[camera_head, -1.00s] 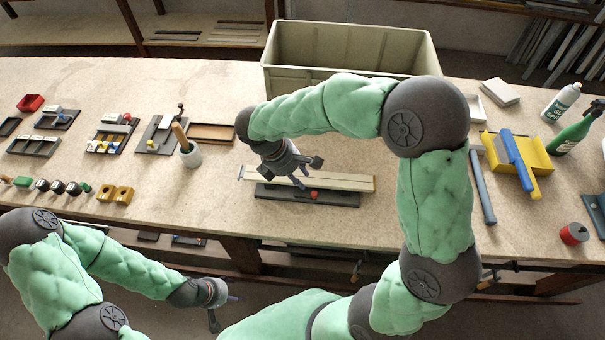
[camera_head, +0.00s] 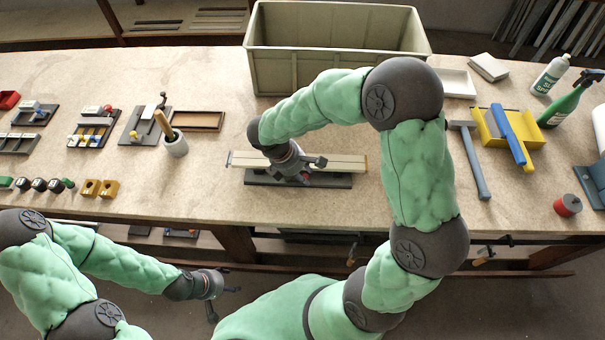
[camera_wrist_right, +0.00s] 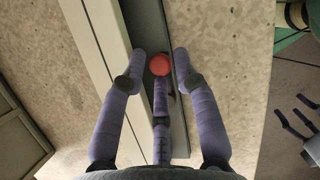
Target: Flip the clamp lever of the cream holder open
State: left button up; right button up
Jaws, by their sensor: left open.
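The cream holder is a long cream bar (camera_head: 345,163) beside a dark base strip (camera_head: 328,181), lying across the front middle of the bench. Its red lever knob (camera_wrist_right: 160,64) shows in the right wrist view and is mostly hidden by my gripper in the head view. My right gripper (camera_head: 304,172) is low over the holder. In the right wrist view its fingers (camera_wrist_right: 160,60) are spread, with the knob between the outer fingertips; contact cannot be told. My left gripper (camera_head: 220,294) is open and empty, off the bench's front edge.
A large beige bin (camera_head: 340,62) stands behind the holder. A hammer (camera_head: 470,160) and a yellow tray (camera_head: 510,128) lie to the right. A grey cup (camera_head: 176,147) with a handled tool and several fixtures stand to the left. The bench beside the holder is clear.

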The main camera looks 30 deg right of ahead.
grip_shut()
dwell(0.3)
jog(key=m, duration=0.1)
jog(key=a+m+g+p, duration=0.1)
jog(key=shift+s+m, duration=0.35)
jog(key=shift+m, duration=0.05)
jog(key=m, duration=0.1)
jog(key=m+p, duration=0.1)
jog(key=a+m+g+y, duration=0.1)
jog(key=shift+s+a+r+m, duration=0.1)
jog(key=shift+s+m, duration=0.15)
jog(key=shift+m, duration=0.05)
jog(key=m, duration=0.1)
jog(key=a+m+g+y+p, duration=0.1)
jog(key=m, duration=0.1)
jog(key=shift+s+a, duration=0.1)
jog(key=shift+a, duration=0.05)
jog(key=shift+a+m+y+p, duration=0.25)
jog(key=shift+a+m, duration=0.05)
jog(key=shift+m, duration=0.4)
jog(key=shift+a+m+y+p, duration=0.25)
jog(key=shift+m, duration=0.45)
